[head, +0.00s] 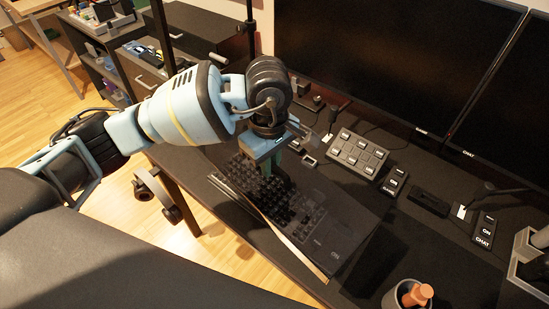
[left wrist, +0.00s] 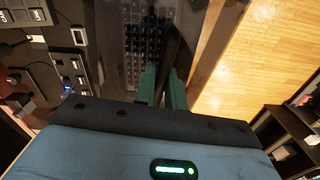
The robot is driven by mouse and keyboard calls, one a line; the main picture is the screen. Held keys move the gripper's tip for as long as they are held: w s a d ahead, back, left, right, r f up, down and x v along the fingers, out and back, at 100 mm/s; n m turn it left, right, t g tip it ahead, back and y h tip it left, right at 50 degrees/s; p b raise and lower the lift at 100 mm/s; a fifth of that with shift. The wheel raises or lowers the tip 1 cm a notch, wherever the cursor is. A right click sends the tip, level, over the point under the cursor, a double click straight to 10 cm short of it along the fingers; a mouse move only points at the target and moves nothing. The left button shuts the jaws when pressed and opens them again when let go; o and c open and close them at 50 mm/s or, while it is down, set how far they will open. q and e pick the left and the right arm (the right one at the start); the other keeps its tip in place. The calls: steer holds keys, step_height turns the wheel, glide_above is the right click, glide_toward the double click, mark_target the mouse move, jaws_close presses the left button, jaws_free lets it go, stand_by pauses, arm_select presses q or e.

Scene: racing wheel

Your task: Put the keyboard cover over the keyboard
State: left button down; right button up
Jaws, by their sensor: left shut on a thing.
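My left gripper (head: 270,168) points down over the dark keyboard (head: 247,178) near the table's front edge. Its green fingers (left wrist: 162,88) also show in the left wrist view, shut on what looks like the keyboard cover. The cover (head: 335,232) is a dark, see-through sheet, with keys showing through its left part. In the left wrist view the keyboard keys (left wrist: 143,45) show beyond the fingers. The exact grip point and whether the cover touches the keyboard cannot be told.
Two large monitors (head: 385,55) stand behind. A button box (head: 357,153) and small key pads (head: 485,232) lie between them and the keyboard. A cup with an orange thing (head: 408,294) stands at the front right. A shelf unit (head: 130,60) is at the left.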

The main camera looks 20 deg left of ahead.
arm_select(q)
steer(key=shift+w+d+r+n, duration=0.15)
steer(key=shift+w+d+n, duration=0.3)
steer(key=shift+n, duration=0.35)
steer(key=shift+s+f, duration=0.1)
steer(key=shift+f, duration=0.1)
arm_select(e)
steer(key=shift+d, duration=0.1)
arm_select(q)
steer(key=shift+f+b, duration=0.6)
steer(key=shift+f, duration=0.75)
steer(key=shift+f+b, duration=1.75)
steer(key=shift+f, duration=1.85)
steer(key=shift+f+b, duration=0.35)
steer(key=shift+f, duration=0.4)
arm_select(e)
step_height(320, 180, down, 6)
steer(key=s, duration=0.2)
steer(key=shift+s+a+g, duration=0.2)
steer(key=shift+a+g, duration=0.05)
steer(key=shift+g, duration=0.15)
